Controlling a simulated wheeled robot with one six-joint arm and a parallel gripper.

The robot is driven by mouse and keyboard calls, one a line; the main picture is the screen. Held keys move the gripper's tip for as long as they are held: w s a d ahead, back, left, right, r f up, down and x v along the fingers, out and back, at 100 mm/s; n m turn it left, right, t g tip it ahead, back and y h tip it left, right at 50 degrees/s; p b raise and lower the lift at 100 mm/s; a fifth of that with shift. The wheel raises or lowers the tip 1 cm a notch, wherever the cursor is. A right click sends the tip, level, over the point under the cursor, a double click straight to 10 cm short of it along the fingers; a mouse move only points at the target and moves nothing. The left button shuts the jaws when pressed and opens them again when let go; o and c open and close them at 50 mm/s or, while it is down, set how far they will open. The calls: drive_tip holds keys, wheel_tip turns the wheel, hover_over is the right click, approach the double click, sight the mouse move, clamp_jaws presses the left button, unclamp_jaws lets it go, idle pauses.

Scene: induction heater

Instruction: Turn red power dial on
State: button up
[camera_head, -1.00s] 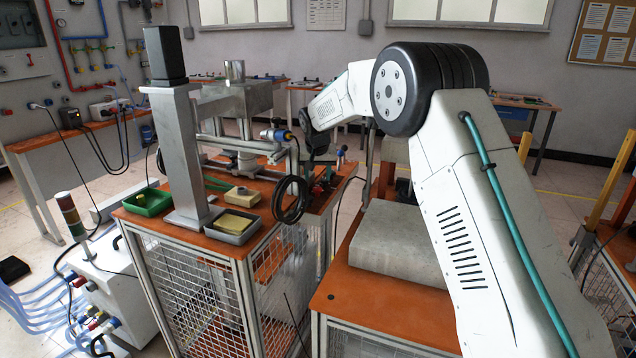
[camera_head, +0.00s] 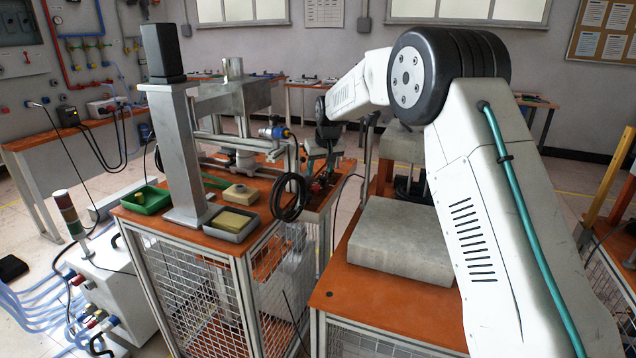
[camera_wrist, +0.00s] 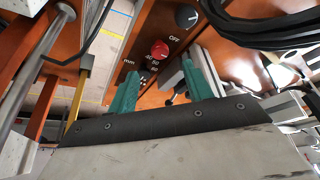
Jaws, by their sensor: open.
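The red power dial (camera_wrist: 160,50) sits on an orange panel in the wrist view, with printed markings beside it. My gripper (camera_wrist: 158,82) shows there as two teal fingers, spread apart and empty. The red dial appears just beyond the fingertips, between them in the picture. I cannot tell the exact gap or the dial's setting. A dark dial (camera_wrist: 186,17) with "OFF" printed near it is further up the panel. In the head view my gripper (camera_head: 318,178) is small and partly hidden at the right end of the workbench (camera_head: 215,243); the red dial cannot be made out there.
Black coiled cable (camera_head: 290,198) hangs on the bench's near side and fills the upper right of the wrist view (camera_wrist: 265,28). A concrete block (camera_head: 408,240) lies on the orange table to the right. A grey tray (camera_head: 231,236) stands on the bench.

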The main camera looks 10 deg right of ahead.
sight(316, 186)
drive_tip(key=x, duration=0.7)
drive_tip(key=shift+w+f, duration=0.1)
drive_tip(key=shift+f, duration=0.25)
